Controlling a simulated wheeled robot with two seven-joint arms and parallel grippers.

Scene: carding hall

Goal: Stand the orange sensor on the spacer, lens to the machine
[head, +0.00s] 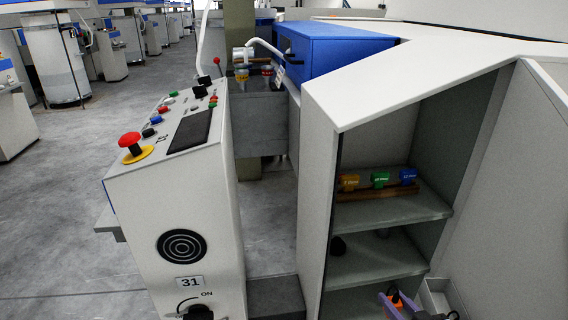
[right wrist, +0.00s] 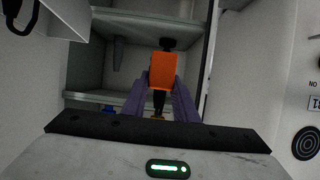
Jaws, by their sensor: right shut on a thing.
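The orange sensor (right wrist: 163,72) is held between the purple fingers of my right gripper (right wrist: 160,92), with a dark part at its upper end in the right wrist view. In the head view my right gripper (head: 397,301) is at the bottom right, in front of the cabinet's lower shelves, with a bit of the orange sensor (head: 396,298) showing. Labelled yellow (head: 348,182), green (head: 380,179) and blue (head: 407,175) blocks stand in a row on a brown rack on the upper shelf. I cannot tell which thing is the spacer. My left gripper is not in view.
The open cabinet (head: 320,150) has side walls and shelves close around the gripper. The control panel with a red button (head: 129,140) stands left. A blue box (head: 335,48) sits on the machine behind.

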